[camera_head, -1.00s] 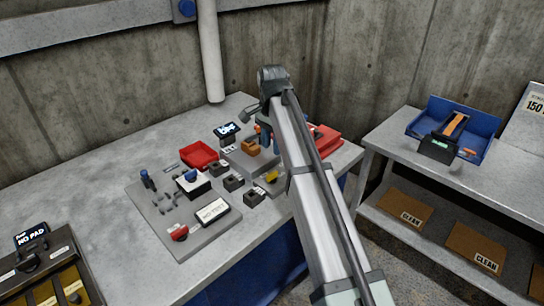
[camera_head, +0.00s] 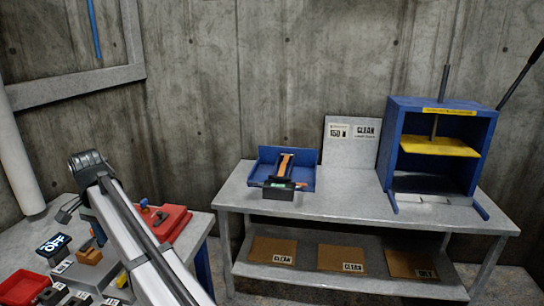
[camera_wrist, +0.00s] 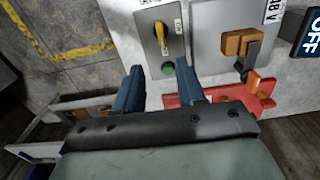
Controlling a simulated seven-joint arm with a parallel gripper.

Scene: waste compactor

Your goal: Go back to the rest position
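My arm (camera_head: 140,240) reaches over the left bench in the head view, its elbow-like joint at top left. My gripper's fingers are largely hidden behind the arm there. In the wrist view, my gripper (camera_wrist: 160,84) shows two blue fingers spread apart with nothing between them. Beyond them is a grey panel with a yellow rotary handle (camera_wrist: 161,35) and a green button (camera_wrist: 167,69). To its right is an orange block (camera_wrist: 238,43) on a grey plate. Contact with the bench items cannot be told.
An OFF display (camera_head: 53,243) and red tray (camera_head: 22,287) stand on the left bench. The right bench (camera_head: 350,208) holds a blue tray (camera_head: 265,163), a sign (camera_head: 350,142) and a blue press (camera_head: 393,150) with a yellow plate (camera_head: 435,146). Cardboard pieces (camera_head: 340,258) lie below.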

